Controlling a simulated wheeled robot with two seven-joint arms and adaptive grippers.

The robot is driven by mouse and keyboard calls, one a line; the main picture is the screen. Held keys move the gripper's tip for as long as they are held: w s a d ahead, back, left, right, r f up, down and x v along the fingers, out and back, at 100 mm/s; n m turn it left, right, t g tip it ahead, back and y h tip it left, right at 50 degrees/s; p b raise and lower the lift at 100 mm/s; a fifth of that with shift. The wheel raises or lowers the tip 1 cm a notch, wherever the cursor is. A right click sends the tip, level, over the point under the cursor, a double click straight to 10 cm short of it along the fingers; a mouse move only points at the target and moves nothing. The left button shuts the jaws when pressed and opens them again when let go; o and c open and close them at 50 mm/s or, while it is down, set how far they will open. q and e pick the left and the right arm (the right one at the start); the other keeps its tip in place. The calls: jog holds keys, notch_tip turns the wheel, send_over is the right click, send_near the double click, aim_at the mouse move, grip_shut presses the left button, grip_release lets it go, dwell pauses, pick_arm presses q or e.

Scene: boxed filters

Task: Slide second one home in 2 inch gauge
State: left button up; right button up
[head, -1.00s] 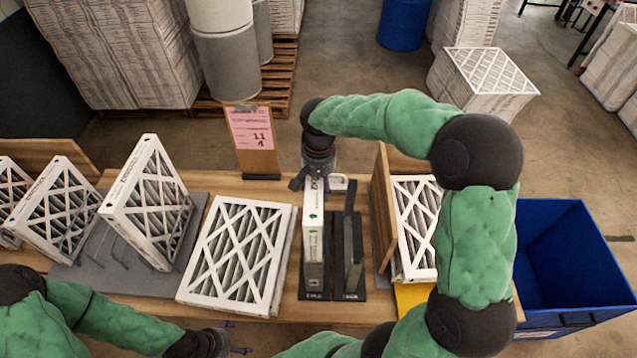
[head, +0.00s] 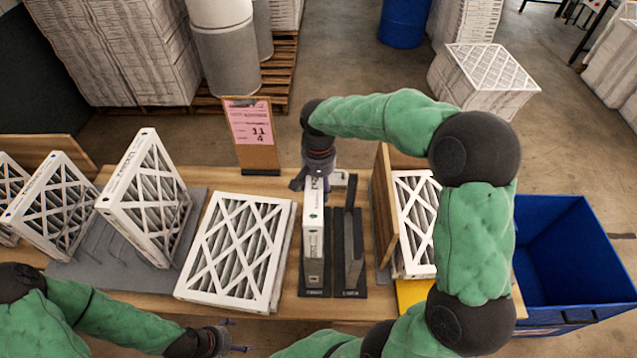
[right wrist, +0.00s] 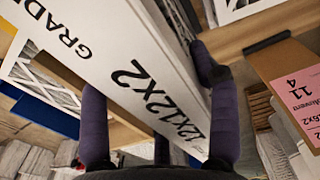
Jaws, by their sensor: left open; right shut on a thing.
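A white filter (head: 313,248) stands upright on edge in the left slot of the dark two-slot gauge (head: 351,293). Its printed edge faces up and reads 12x12x2 in the right wrist view (right wrist: 130,75). My right gripper (head: 313,183) is shut on the filter's far end, with fingers on both sides of it in the right wrist view. Whether the filter touches the slot's far stop is hidden by the gripper. The right slot of the gauge is empty. My left gripper (head: 238,338) is open and empty at the table's front edge.
Flat filters (head: 235,250) lie stacked left of the gauge. Several filters lean in a grey rack (head: 85,272) farther left. A wooden divider (head: 383,205) and another filter (head: 413,215) stand to the right. A clipboard sign (head: 252,135) stands behind; a blue bin (head: 565,255) is at right.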

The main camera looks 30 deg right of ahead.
notch_tip(320, 180, down, 11)
jog(key=b, duration=0.7)
dwell(5.0)
jog(key=shift+r, duration=0.4)
jog(key=shift+f, duration=0.1)
dwell(1.0)
